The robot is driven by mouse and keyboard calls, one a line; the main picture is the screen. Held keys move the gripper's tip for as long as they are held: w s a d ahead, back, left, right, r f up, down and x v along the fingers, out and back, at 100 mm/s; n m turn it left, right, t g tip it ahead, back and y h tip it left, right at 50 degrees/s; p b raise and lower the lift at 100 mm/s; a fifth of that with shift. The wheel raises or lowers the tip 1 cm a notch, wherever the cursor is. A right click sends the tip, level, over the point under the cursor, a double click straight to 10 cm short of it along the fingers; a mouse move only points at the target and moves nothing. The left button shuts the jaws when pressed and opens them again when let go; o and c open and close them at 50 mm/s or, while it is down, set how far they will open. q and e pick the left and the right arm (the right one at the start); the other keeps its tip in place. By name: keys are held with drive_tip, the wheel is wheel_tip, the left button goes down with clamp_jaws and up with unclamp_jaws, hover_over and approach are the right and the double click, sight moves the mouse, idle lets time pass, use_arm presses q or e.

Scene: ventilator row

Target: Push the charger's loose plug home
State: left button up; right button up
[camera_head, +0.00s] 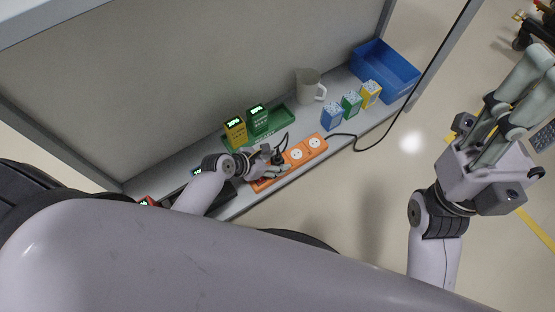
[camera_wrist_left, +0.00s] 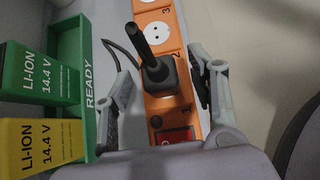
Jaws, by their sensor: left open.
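The black plug (camera_wrist_left: 160,75) sits over a socket of the orange power strip (camera_wrist_left: 185,95), its cable-side stem pointing up. How deep it sits is unclear. My left gripper (camera_wrist_left: 162,85) is open, with one finger on each side of the plug and visible gaps to it. In the head view the left gripper (camera_head: 277,170) is low over the left end of the power strip (camera_head: 316,143) and partly hides the plug (camera_head: 278,157). My right gripper (camera_head: 540,78) is raised at the right, far from the shelf, with its fingers apart and empty.
A green charger tray (camera_head: 283,126) with yellow (camera_head: 235,133) and green (camera_head: 257,120) batteries stands behind the strip. A mug (camera_head: 308,86), several small boxes (camera_head: 352,103) and a blue bin (camera_head: 385,70) stand to the right. A red switch (camera_wrist_left: 178,135) is on the strip. A black cable (camera_head: 385,145) hangs over the shelf edge.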

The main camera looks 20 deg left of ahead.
use_arm(q)
drive_tip(key=v, duration=1.2)
drive_tip(key=shift+s, duration=0.1)
